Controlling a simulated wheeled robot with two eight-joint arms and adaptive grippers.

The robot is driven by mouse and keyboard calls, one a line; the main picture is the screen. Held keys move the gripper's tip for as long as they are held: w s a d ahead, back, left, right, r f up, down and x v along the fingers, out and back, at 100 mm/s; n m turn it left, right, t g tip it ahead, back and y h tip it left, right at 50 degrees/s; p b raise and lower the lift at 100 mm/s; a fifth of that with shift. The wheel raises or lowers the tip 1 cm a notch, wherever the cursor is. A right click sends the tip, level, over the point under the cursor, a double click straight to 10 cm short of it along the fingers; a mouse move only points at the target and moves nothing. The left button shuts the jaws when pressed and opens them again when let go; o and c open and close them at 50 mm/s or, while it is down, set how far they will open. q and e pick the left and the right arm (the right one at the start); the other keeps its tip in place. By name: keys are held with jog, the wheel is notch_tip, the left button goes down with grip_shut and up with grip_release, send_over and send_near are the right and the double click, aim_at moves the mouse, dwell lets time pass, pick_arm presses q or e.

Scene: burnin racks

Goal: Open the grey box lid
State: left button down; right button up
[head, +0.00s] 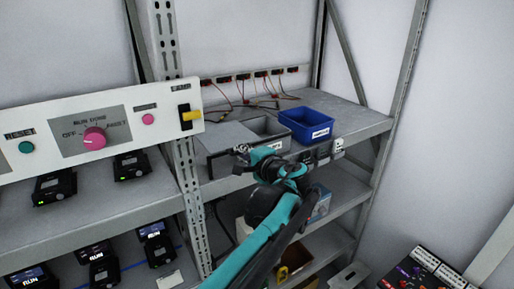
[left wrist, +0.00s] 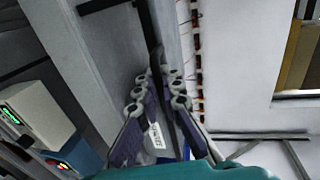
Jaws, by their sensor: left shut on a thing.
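A grey box (head: 268,131) with a white label stands on the upper rack shelf, and its inside shows. A flat grey panel with a dark front edge, which looks like its lid (head: 226,134), lies just left of it. My left gripper (head: 242,150) is at the right end of that dark edge, in front of the box. In the left wrist view, the left gripper (left wrist: 160,92) has its fingers either side of a dark strip, apparently the lid's edge. The fingers hide the exact contact. My right gripper is not in view.
A blue bin (head: 306,125) stands right of the grey box. Red connectors and wires (head: 262,80) run along the back. A rack upright (head: 184,190) and a control panel (head: 95,130) stand close on the left. The shelf's right end is clear.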

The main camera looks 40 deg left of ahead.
pick_arm(q)
jog(key=shift+s, duration=0.2)
jog(key=c, duration=1.6)
grip_release()
jog(key=shift+c, duration=0.2)
jog(key=v, duration=1.2)
